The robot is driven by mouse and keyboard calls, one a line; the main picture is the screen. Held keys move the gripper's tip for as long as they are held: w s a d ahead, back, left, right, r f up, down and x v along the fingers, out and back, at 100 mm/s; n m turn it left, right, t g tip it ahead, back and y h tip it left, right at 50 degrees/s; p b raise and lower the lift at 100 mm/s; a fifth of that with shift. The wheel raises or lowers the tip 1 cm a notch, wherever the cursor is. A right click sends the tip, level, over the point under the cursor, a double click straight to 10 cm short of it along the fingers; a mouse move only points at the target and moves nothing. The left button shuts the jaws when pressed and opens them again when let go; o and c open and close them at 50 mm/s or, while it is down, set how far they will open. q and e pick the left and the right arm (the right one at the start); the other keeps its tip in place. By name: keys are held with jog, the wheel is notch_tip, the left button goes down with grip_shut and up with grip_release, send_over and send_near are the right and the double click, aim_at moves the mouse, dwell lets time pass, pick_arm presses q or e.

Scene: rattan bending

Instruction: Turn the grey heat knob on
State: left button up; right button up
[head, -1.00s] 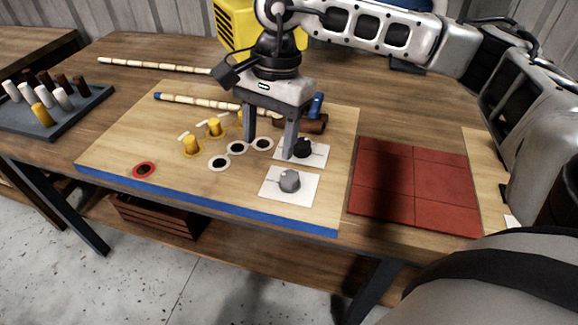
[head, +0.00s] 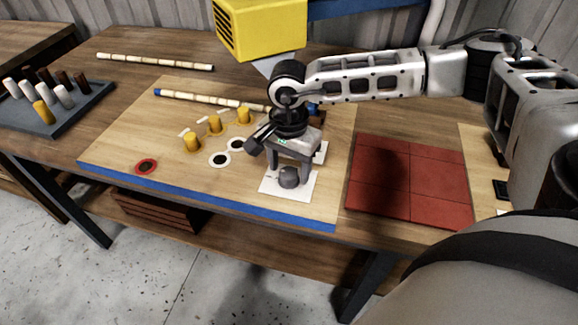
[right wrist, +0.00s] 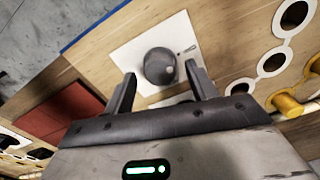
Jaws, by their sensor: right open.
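The grey heat knob (head: 289,177) sits on a white plate (head: 304,192) near the front edge of the wooden board. My right gripper (head: 290,174) is open and points down over the knob. In the right wrist view the knob (right wrist: 160,66) lies between and just beyond the two fingertips (right wrist: 163,84). I see no clear contact. A small mark shows on the white plate beside the knob. The black knob seen earlier behind it is hidden by my gripper in the head view. My left gripper is not in view.
Yellow pegs (head: 214,124) and black-centred rings (head: 219,160) stand left of my gripper. A rattan pole (head: 205,100) lies behind them. Red tiles (head: 410,182) lie to the right. A yellow machine (head: 262,28) stands at the back. A grey peg tray (head: 62,118) is at far left.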

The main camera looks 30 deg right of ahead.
jog(key=shift+f, duration=0.7)
jog(key=c, duration=1)
